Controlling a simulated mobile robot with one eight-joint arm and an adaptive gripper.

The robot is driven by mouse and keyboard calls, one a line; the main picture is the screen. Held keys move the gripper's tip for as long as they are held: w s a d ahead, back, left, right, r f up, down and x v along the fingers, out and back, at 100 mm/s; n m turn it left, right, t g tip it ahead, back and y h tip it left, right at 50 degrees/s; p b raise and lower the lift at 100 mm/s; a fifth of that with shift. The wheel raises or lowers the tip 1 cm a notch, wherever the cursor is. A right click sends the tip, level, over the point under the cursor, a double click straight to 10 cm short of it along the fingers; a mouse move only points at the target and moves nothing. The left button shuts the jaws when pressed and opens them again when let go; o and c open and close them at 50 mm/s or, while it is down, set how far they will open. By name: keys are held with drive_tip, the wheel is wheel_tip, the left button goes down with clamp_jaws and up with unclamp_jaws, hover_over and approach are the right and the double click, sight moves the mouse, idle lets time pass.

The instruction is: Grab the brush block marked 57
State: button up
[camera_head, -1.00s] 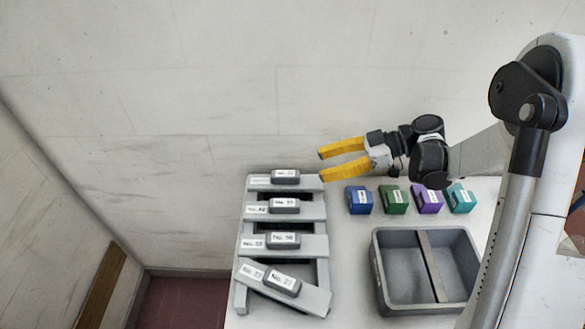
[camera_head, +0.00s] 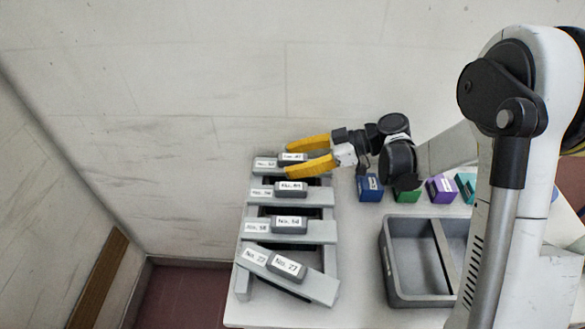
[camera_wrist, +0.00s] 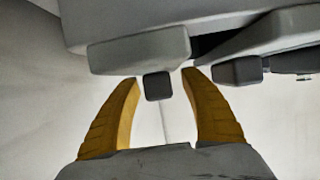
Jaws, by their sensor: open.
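A ladder-like grey rack (camera_head: 244,276) holds several dark grey blocks with white labels, one per slat. The top block (camera_head: 297,157) lies partly between my gripper's fingers; its number is too small to read surely. The block below it (camera_head: 291,190) and the third block (camera_head: 289,225) have blurred numbers. In the wrist view a dark block (camera_wrist: 158,86) shows between the fingertips, with a gap to each finger.
Blue (camera_head: 369,187), green (camera_head: 406,195), purple (camera_head: 441,188) and teal (camera_head: 466,186) labelled blocks stand right of the rack, under my arm. A grey divided bin (camera_head: 392,284) is in front of them. A pale wall (camera_head: 190,90) rises close behind.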

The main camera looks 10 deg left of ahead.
drive_tip(key=shift+r, duration=0.1)
clamp_jaws()
drive_tip(key=shift+r, duration=0.1)
